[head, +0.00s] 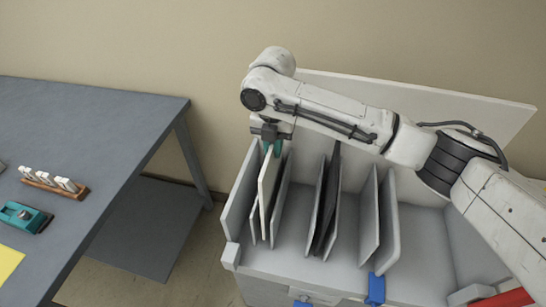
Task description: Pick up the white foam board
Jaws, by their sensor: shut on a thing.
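The white foam board (267,192) stands on edge, slightly tilted, in the left part of the grey slotted bin. My gripper (272,147) is above it at the left of the bin, pointing down. Its teal fingertips are shut on the board's top edge.
The grey bin (310,262) has upright dividers and a dark sheet (327,205) in its middle slot. A pale panel rises behind it. At left, a grey table (95,130) holds a teal tool (24,217), a wooden rack (55,183) and a yellow sheet (8,262).

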